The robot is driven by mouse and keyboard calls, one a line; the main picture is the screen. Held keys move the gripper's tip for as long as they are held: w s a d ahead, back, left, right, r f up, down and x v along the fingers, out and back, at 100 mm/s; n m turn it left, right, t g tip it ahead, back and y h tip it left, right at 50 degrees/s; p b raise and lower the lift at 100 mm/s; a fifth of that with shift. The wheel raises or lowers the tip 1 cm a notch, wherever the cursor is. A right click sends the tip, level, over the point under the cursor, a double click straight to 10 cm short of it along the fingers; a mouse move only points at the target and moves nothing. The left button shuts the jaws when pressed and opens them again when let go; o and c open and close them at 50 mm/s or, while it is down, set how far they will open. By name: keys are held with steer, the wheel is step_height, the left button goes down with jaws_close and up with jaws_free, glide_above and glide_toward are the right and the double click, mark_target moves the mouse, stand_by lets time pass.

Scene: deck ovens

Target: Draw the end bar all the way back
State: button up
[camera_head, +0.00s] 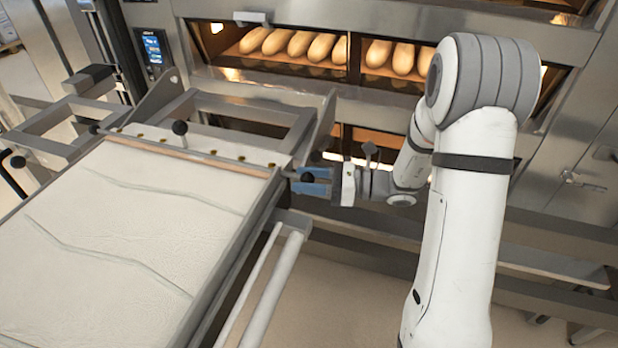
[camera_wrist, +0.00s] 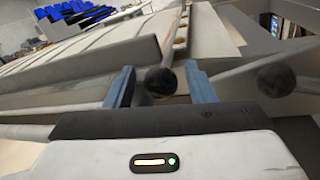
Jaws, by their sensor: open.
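The end bar (camera_head: 195,157) lies across the oven-side end of the pale loader belt (camera_head: 110,215). My gripper (camera_head: 302,180) is at the bar's right end, with its blue fingers open. A black round knob (camera_head: 308,178) shows between the fingers. In the wrist view this knob (camera_wrist: 160,81) sits between the two blue fingertips (camera_wrist: 158,82), with a gap on each side. The bar (camera_wrist: 181,40) runs away behind it. I cannot tell whether either finger touches anything.
A second black knob (camera_wrist: 275,80) is right of my gripper in the wrist view. Another knob (camera_head: 180,127) stands on a lever above the belt. A metal frame (camera_head: 240,108) lies between belt and oven. Loaves (camera_head: 320,47) sit in the lit oven. A pale rail (camera_head: 272,285) runs along the loader's right side.

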jaws_close()
stand_by(0.5)
